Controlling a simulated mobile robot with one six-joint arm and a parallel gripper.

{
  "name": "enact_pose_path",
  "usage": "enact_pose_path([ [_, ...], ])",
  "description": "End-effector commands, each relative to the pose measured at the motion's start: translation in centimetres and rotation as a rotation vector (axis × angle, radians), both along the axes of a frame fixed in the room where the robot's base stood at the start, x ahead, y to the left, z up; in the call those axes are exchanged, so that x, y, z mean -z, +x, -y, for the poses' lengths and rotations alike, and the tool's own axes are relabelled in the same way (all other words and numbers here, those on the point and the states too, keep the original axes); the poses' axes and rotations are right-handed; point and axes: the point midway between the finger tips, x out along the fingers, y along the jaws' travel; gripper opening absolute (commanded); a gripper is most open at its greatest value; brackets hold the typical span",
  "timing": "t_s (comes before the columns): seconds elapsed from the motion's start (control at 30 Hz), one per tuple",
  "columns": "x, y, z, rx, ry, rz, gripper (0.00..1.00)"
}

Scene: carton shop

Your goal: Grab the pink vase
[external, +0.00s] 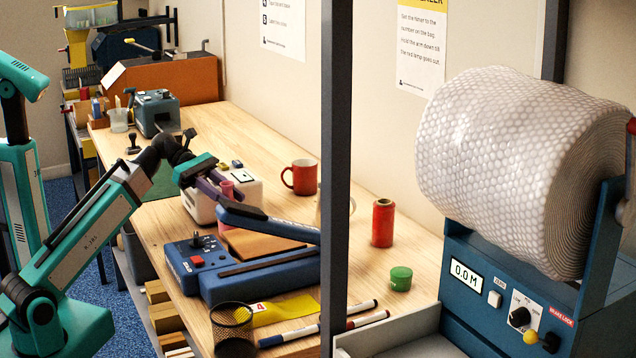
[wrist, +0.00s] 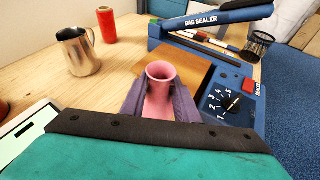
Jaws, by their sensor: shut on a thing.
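The pink vase (wrist: 160,92) stands upright between the two purple fingers of my gripper (wrist: 158,105) in the wrist view. The fingers are shut on its sides, with its flared open rim showing above them.
The blue bag sealer (wrist: 222,98) with its raised arm is close by. A metal jug (wrist: 78,52) and a red spool (wrist: 106,24) stand on the table. A red mug (external: 300,177), a green pot (external: 400,278) and a mesh cup (external: 233,328) are also there. A dark post (external: 336,150) blocks part of the external view.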

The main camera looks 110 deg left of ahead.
Motion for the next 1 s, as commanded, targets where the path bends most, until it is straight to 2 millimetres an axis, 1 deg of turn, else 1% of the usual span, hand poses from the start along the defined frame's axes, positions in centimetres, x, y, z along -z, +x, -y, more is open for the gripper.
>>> enact_pose_path([
  [0.03, -0.7, 0.0, 0.0, 0.000, 0.001, 0.001, 0.00],
  [0.1, -1.4, 0.0, -0.1, 0.001, 0.001, 0.001, 0.00],
  [0.17, -1.7, 0.0, -0.1, 0.000, 0.001, 0.001, 0.00],
  [0.3, -3.1, 0.0, -0.1, 0.000, 0.001, 0.001, 0.00],
  [0.37, -2.8, -0.4, 0.4, -0.001, 0.000, 0.001, 0.00],
  [0.9, -3.2, -4.1, 3.6, -0.001, 0.001, 0.002, 0.00],
  [1.0, -2.9, -4.6, 4.0, -0.001, 0.001, 0.002, 0.00],
])
